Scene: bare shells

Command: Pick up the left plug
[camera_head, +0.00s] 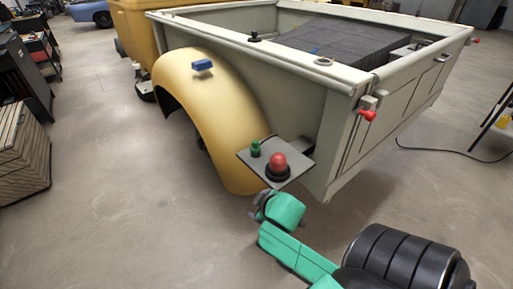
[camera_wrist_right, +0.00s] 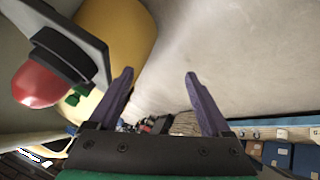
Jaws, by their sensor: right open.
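A small grey plate (camera_head: 252,157) juts out beside the yellow fender, holding a green plug (camera_head: 255,148) at left and a larger red plug with a black base (camera_head: 278,162) at right. In the right wrist view the plate (camera_wrist_right: 95,42), red plug (camera_wrist_right: 38,86) and part of the green plug (camera_wrist_right: 76,96) are at the left. My right gripper (camera_wrist_right: 159,73) is open, with nothing between its purple fingers. In the head view it is partly hidden below the plate, by the teal wrist. My left gripper is out of view.
A yellow and pale truck bed (camera_head: 345,120) fills the middle. A blue piece (camera_head: 202,65) sits on the fender (camera_head: 215,110), a black knob (camera_head: 254,37) on the bed rim and a red piece (camera_head: 367,115) at the rear corner.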

